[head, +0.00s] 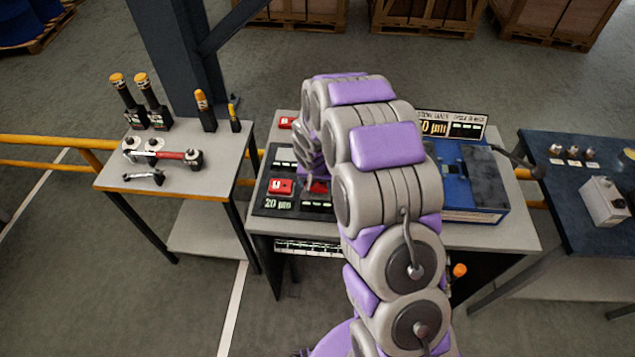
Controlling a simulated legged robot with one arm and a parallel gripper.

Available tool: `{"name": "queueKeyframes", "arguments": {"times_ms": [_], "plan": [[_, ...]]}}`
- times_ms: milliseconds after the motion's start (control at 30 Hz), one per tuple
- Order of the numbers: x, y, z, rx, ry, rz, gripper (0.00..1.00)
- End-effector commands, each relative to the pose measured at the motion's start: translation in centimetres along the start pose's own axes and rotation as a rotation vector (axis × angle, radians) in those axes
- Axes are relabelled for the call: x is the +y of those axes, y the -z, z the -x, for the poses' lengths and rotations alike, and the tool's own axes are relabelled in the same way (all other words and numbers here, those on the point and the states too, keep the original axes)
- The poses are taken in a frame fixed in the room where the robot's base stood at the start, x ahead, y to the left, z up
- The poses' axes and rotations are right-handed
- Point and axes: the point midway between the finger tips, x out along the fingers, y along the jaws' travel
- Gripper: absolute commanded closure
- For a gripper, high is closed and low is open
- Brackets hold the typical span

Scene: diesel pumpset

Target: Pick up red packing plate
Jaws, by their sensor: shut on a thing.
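My arm reaches over the middle table, and my gripper (312,178) points down at the dark tray (262,208) on its left side. It is shut on a red packing plate (319,188), which shows only partly below the fingers, at or just above the tray. The arm and gripper hide much of the plate and the contact. A second red plate (281,187) lies in the tray to the left, by a "20 µm" label. Another small red piece (287,123) is at the table's back left edge.
A blue box (465,190) with a dark top stands right of my arm, before a label sign (450,126). The left table (215,172) holds tools, the right table (560,200) a white box (604,201). A dark post (180,60) rises behind.

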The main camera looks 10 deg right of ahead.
Motion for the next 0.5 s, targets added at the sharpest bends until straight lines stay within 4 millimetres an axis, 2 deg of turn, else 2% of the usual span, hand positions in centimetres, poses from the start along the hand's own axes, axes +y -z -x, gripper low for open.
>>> {"name": "queueKeyframes", "arguments": {"times_ms": [400, 500], "plan": [[-4.2, -8.4, 3.3, -0.002, -0.003, 0.009, 0.75], [-5.2, -9.9, 3.9, 0.0, -0.001, 0.007, 0.75]]}}
